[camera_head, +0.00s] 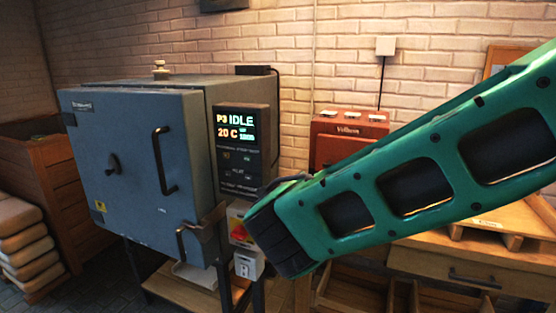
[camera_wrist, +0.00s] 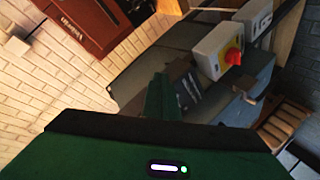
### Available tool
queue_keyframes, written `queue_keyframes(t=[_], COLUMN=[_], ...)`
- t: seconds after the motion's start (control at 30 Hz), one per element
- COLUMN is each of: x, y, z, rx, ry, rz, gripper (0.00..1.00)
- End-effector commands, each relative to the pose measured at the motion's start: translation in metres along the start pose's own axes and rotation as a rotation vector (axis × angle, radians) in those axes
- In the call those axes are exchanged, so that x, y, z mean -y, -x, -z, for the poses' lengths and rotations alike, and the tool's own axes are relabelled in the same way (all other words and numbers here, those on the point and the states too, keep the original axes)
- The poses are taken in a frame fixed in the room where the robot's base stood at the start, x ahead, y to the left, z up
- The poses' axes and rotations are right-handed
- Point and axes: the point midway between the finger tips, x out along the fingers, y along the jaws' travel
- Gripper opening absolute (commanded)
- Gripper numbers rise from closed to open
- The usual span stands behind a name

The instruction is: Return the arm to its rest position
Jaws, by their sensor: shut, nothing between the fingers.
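My green arm reaches in from the right in the head view, its dark end in front of the kiln's lower right corner. In the wrist view my gripper (camera_wrist: 163,92) is a narrow green shape with its fingers together, shut and empty. It points toward the blue-grey kiln (camera_head: 135,165), apart from it as far as I can tell. In the head view the fingers are mostly hidden behind the arm. The kiln door is closed, with a black handle (camera_head: 164,160), and its display (camera_head: 235,126) reads IDLE and 20 C.
A switch box with a red knob (camera_wrist: 233,55) sits close by in the wrist view. A red-brown cabinet (camera_head: 345,131) stands against the brick wall behind my arm. A wooden workbench (camera_head: 440,262) lies below the arm. Pale stacked bags (camera_head: 22,235) are at far left.

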Motion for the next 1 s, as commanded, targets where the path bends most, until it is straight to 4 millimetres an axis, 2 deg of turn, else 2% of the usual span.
queue_keyframes(t=[0.03, 0.13, 0.23, 0.37, 0.5, 0.63, 0.8, 1.0], x=[-0.024, -0.060, -0.093, -0.129, -0.156, -0.171, -0.177, -0.168], y=[-0.006, -0.012, -0.009, 0.007, 0.037, 0.073, 0.129, 0.200], z=[-0.024, -0.073, -0.125, -0.190, -0.254, -0.306, -0.360, -0.403], rx=[0.065, 0.195, 0.328, 0.494, 0.661, 0.804, 0.972, 1.140], ry=[-0.036, -0.107, -0.187, -0.298, -0.422, -0.543, -0.705, -0.900], rz=[-0.016, -0.029, -0.041, -0.050, -0.050, -0.044, -0.022, 0.021], gripper=[0.00, 0.00, 0.00, 0.00, 0.00, 0.00, 0.00, 0.00])
